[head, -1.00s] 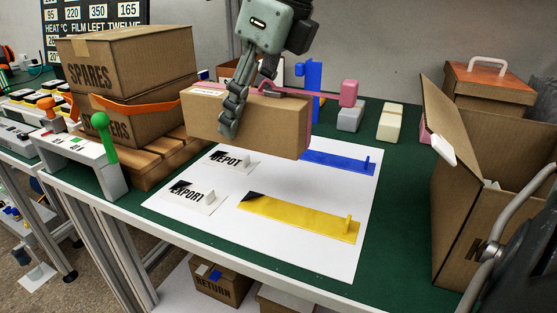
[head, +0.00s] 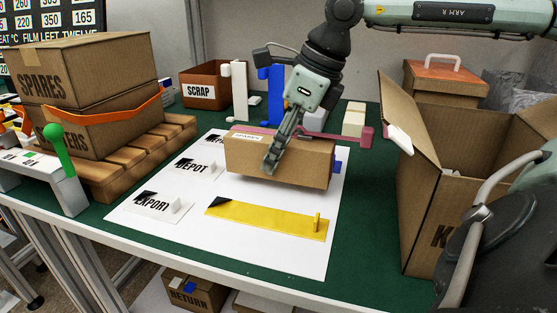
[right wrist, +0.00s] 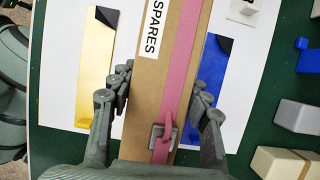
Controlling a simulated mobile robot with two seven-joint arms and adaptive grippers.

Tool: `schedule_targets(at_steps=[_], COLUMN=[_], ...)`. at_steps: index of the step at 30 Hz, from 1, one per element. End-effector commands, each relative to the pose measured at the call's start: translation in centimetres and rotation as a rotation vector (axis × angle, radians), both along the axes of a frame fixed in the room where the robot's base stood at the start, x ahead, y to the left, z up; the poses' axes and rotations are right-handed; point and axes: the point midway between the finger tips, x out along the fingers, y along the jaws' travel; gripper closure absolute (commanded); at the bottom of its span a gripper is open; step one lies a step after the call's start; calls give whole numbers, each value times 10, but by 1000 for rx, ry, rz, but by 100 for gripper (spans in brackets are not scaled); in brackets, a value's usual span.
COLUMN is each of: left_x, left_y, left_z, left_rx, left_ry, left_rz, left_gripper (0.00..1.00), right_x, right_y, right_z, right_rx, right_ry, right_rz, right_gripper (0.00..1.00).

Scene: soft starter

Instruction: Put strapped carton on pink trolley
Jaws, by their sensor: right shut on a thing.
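The strapped carton (head: 278,161) is a long brown box with a SPARES label and a pink strap (right wrist: 184,70) running lengthwise, with a grey buckle. My right gripper (head: 271,167) is shut on its long sides; the right wrist view shows the fingers (right wrist: 162,103) on either side of it. The carton hangs over the white sheet, hiding most of the blue strip (right wrist: 222,90). A pink bar with a block end (head: 367,137) sticks out to the right behind the carton. I cannot make out a pink trolley. My left gripper is not in view.
A yellow strip with a post (head: 268,217) lies on the white sheet (head: 260,252), near EXPORT and DEPOT labels. Stacked cartons on a wooden pallet (head: 120,160) stand left. An open carton (head: 420,195) stands right. Grey and cream blocks and a SCRAP bin (head: 204,85) are behind.

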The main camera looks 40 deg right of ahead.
Motion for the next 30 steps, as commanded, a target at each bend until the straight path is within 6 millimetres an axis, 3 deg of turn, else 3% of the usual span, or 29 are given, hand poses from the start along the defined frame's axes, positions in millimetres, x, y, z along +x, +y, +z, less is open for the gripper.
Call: schedule_targets(at_steps=[5, 19, 20, 24, 30], left_x=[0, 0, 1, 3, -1], left_y=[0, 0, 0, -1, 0], left_z=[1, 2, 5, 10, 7], left_rx=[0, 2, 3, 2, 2], left_ry=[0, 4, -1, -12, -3], left_rz=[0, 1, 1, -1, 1], left_gripper=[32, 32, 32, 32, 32], right_x=[0, 1, 0, 0, 0], right_y=[0, 0, 0, 0, 0], right_z=[-19, -23, -23, -22, -22], right_rx=[-1, 0, -1, -1, -1], right_ry=[0, -1, 0, 0, 0], right_rz=[0, 0, 0, 0, 0], right_gripper=[88, 88, 50, 33, 32])
